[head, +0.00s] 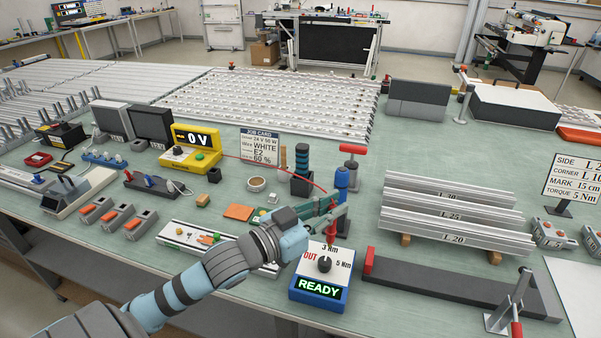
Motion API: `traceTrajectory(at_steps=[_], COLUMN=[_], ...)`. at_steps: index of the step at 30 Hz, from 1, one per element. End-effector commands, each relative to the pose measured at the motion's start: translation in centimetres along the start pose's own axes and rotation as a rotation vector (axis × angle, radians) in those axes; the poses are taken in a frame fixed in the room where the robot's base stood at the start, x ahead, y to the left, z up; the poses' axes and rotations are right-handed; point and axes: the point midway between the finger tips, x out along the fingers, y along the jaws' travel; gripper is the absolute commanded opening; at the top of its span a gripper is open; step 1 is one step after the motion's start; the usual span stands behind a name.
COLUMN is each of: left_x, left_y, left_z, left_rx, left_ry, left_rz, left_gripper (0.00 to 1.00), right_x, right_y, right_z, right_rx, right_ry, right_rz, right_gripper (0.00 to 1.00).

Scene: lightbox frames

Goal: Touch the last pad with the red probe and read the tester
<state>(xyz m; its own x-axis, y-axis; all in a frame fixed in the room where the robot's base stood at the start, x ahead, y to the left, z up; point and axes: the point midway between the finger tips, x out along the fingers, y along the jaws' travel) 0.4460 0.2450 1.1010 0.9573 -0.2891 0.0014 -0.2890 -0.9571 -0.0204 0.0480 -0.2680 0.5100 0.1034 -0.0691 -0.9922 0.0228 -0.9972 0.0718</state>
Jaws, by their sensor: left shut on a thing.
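The yellow tester (190,148) stands at the left middle of the bench and its display reads 0 V. A thin red lead runs from it to the right, towards my left gripper (334,213). That gripper is shut on a thin red piece, seemingly the red probe (331,238), just behind the blue box with the dial. The probe's tip is hard to make out. A pale strip board (190,238) with small parts lies left of my left wrist. My arm covers part of it, and I cannot make out single pads. My right gripper is not in view.
The blue dial box (318,289) reads READY, close in front of my gripper. Aluminium profiles (450,215) and a dark long fixture (430,280) are at right. A red-handled tool (352,152) and a dark holder (301,184) stand behind the gripper.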

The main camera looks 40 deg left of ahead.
Motion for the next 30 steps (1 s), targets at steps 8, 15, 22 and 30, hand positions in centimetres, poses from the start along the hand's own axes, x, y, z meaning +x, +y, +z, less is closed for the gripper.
traceTrajectory(at_steps=[8, 15, 22, 30], left_x=[5.0, 4.6, 4.5, 4.4], left_y=[-14.3, -19.5, -19.7, -19.6], left_z=[1.9, 5.5, 5.7, 6.5], left_rx=[-0.021, -0.016, -0.015, 0.003], left_ry=[0.003, -0.005, -0.004, -0.007], left_rz=[-0.359, -0.501, -0.508, -0.504], left_gripper=[0.0, 0.0, 0.0, 0.0], right_x=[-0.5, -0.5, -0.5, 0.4], right_y=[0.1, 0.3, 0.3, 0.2], right_z=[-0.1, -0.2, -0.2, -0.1], right_rx=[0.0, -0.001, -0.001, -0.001], right_ry=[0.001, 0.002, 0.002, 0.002], right_rz=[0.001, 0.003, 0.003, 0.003], right_gripper=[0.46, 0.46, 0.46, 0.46])
